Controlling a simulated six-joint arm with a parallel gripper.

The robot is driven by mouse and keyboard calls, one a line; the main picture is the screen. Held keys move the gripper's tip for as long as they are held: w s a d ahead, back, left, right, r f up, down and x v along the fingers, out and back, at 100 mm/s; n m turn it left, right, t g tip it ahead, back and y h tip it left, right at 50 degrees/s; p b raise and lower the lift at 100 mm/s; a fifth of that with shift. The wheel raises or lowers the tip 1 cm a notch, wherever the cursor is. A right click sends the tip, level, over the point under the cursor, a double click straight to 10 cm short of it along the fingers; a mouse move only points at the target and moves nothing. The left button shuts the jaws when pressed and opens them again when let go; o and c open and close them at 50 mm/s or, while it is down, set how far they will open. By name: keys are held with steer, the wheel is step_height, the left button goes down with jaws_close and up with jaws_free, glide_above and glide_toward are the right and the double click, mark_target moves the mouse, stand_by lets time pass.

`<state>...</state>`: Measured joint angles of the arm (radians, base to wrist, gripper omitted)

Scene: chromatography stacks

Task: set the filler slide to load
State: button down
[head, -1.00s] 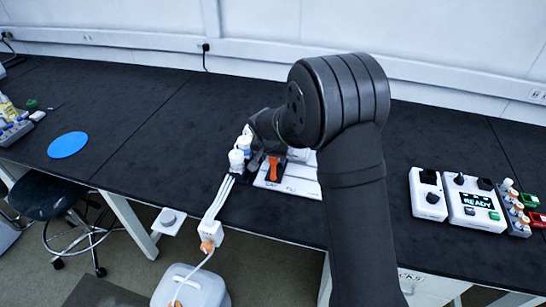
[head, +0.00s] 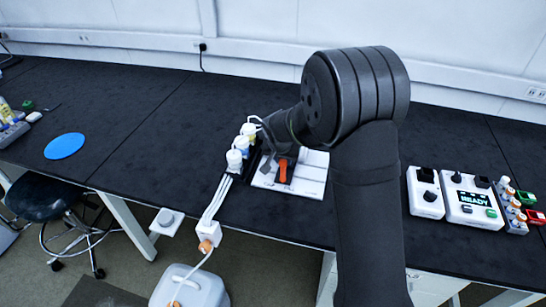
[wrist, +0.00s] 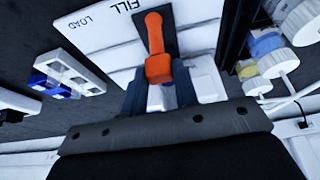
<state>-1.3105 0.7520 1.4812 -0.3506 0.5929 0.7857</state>
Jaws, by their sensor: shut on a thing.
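The filler slide's orange handle (wrist: 155,45) stands on a dark strip across a white base plate (wrist: 197,35). In the head view the handle (head: 283,170) shows at the front of the plate (head: 308,180). My gripper (wrist: 159,97) is shut on the orange handle, with one dark finger on either side of its near end. In the wrist view the word FILL is printed just left of the handle. The word LOAD is farther left. The arm hides the back of the plate in the head view.
White-capped bottles (head: 234,158) with tubes stand close to the left of the plate. A white control box reading READY (head: 472,203) and a small vial rack (head: 514,212) stand to the right. A blue disc (head: 65,146) lies at far left. Much of the bench is clear.

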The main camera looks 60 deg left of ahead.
steer(key=w+d, duration=0.8)
steer(key=c, duration=1.1)
jaws_free()
steer(key=v, duration=1.7)
steer(key=shift+r, duration=0.25)
steer(key=shift+f, duration=0.1)
steer(key=x, duration=1.7)
steer(key=shift+f, duration=0.15)
